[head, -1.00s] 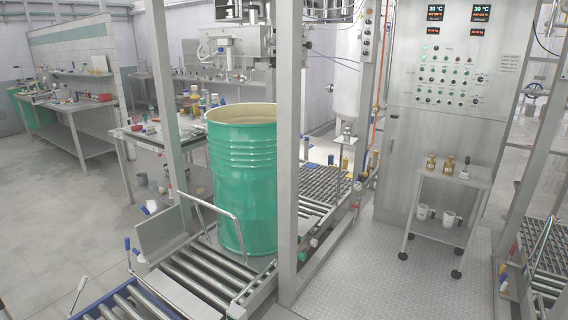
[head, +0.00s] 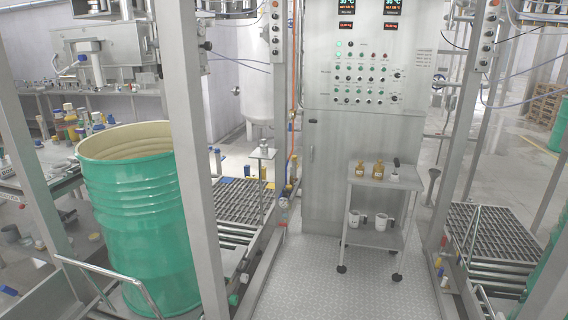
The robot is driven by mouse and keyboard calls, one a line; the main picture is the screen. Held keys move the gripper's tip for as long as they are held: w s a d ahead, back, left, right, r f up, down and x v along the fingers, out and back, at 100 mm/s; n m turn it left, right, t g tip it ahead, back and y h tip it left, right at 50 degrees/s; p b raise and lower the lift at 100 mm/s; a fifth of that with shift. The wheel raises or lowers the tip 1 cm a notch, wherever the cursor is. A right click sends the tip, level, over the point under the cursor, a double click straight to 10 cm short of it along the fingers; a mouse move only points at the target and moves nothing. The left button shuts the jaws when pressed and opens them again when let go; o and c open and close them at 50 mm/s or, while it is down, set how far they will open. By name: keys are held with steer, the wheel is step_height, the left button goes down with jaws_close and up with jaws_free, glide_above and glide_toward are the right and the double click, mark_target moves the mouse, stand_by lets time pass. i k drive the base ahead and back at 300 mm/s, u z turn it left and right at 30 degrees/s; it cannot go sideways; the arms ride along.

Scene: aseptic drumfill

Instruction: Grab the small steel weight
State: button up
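A small grey metal piece (head: 263,142) stands on a flat square plate on a thin post, left of the control cabinet. It looks like a small steel weight, but it is too small to be sure. On the steel cart's top shelf, a small item with a dark top and pale base (head: 396,166) stands to the right of two amber bottles (head: 378,170); I cannot tell what it is. My gripper is not in view.
The steel cart (head: 385,180) has white mugs (head: 381,220) on its lower shelf. A large open green drum (head: 142,220) stands on rollers behind a steel post (head: 188,150) at left. Grated conveyors (head: 495,240) lie at both sides. The checkered metal floor (head: 330,290) before the cart is clear.

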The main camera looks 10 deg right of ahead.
mark_target(264, 147)
steer(key=z, duration=0.4)
steer(key=i, duration=0.85)
steer(key=z, duration=0.3)
